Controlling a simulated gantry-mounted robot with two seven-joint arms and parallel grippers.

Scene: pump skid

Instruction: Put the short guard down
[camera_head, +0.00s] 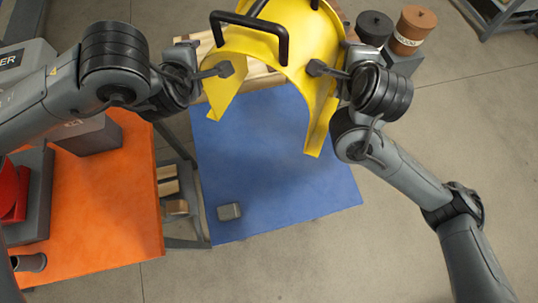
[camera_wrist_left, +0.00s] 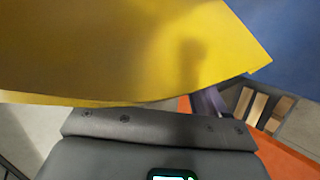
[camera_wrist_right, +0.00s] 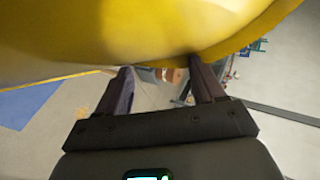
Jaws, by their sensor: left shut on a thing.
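The short guard (camera_head: 265,48) is a yellow arched shell with black bar handles, over the far part of a blue surface (camera_head: 270,170). Its top is cut off by the frame edge. My left gripper (camera_head: 222,70) is shut on the guard's left side; in the left wrist view the yellow sheet (camera_wrist_left: 120,50) covers much of its fingers. My right gripper (camera_head: 320,68) is at the guard's right side. In the right wrist view its fingers (camera_wrist_right: 165,88) stand apart with a clear gap, their tips close to the yellow edge; contact cannot be told.
A small grey block (camera_head: 229,211) lies on the blue surface, otherwise bare towards me. An orange bench (camera_head: 100,230) with red and grey parts stands at left. Wooden slats (camera_head: 255,80) show behind the guard. Black and brown round items (camera_head: 411,30) stand at the back right.

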